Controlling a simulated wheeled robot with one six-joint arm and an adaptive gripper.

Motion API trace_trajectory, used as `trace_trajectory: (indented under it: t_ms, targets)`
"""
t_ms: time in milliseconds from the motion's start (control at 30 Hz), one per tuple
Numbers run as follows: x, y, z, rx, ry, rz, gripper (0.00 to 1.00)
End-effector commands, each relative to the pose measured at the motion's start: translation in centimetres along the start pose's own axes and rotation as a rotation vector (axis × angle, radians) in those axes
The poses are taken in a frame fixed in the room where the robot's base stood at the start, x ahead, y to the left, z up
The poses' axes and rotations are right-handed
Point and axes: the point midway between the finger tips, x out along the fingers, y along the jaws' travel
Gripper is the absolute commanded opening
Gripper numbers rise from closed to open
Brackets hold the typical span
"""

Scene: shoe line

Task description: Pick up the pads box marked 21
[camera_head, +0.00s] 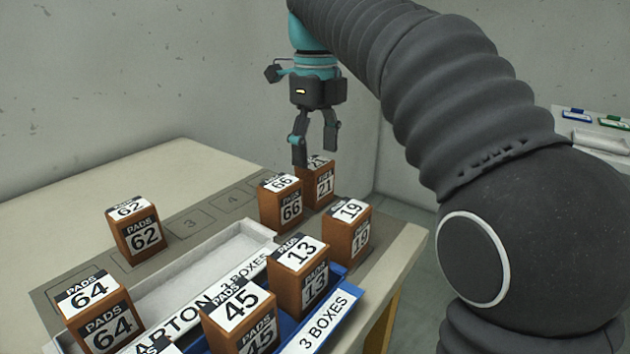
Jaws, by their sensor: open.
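The pads box marked 21 (323,187) is a brown block with white number labels, standing upright at the far right of the table. Its top is partly hidden by my gripper's fingers. My gripper (315,153) points down, open and empty, just above this box. One finger is in front of the box's top edge; I cannot tell whether it touches. The pads box marked 66 (285,206) stands close on its left and slightly nearer.
The box marked 19 (348,229) stands nearer, by the table's right edge. Boxes 13 (299,272), 45 (238,317), 64 (98,313) and 62 (135,232) stand around the white carton tray (205,262) and blue tray (345,296). The back left of the table (130,172) is clear.

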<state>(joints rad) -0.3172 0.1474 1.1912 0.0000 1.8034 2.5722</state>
Motion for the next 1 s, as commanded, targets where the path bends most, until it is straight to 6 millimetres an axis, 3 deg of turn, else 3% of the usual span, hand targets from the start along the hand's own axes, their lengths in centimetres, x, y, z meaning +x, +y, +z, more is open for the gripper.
trace_trajectory:
  t_ms: [367, 633, 967, 1000]
  targets:
    - [3.1, -0.2, 0.0, 0.003, 0.001, 0.0, 0.72]
    - [6.7, -0.2, 0.3, 0.003, 0.001, 0.001, 0.72]
    - [7.3, -0.2, 0.3, 0.002, -0.001, 0.0, 0.72]
    - [7.3, -0.2, 0.3, 0.002, -0.001, 0.0, 0.67]
